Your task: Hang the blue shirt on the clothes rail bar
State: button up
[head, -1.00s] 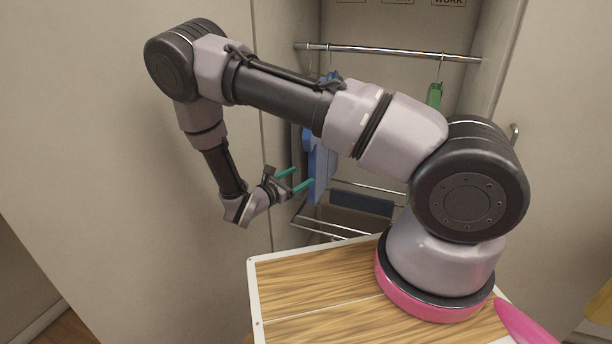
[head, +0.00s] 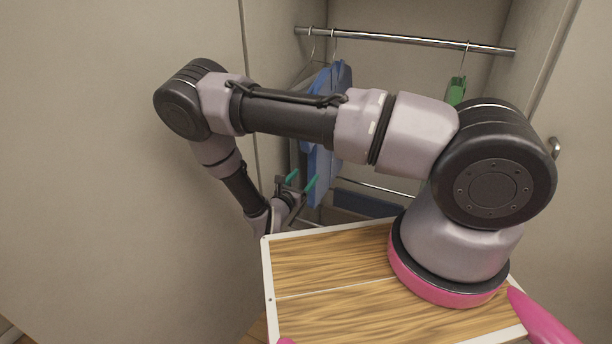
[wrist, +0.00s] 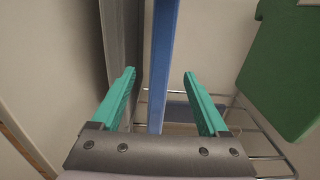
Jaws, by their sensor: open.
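The blue shirt (head: 322,165) hangs from a hook on the clothes rail bar (head: 400,40), toward its left end, inside the wardrobe. My arm crosses in front of part of it in the head view. My gripper (head: 301,182) is open, with its green fingertips by the shirt's lower part. In the wrist view the shirt shows edge-on as a blue strip (wrist: 160,70) between the two open fingers (wrist: 160,85). No finger visibly touches it there.
A grey garment (wrist: 122,45) hangs just left of the shirt. A green garment (head: 456,91) hangs farther right on the bar. A wire rack (wrist: 255,130) lies below. Wardrobe walls stand on both sides. The bar between blue and green garments is clear.

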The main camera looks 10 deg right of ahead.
aim_at(316, 162)
jog(key=x, duration=1)
jog(key=shift+d, duration=0.1)
grip_shut()
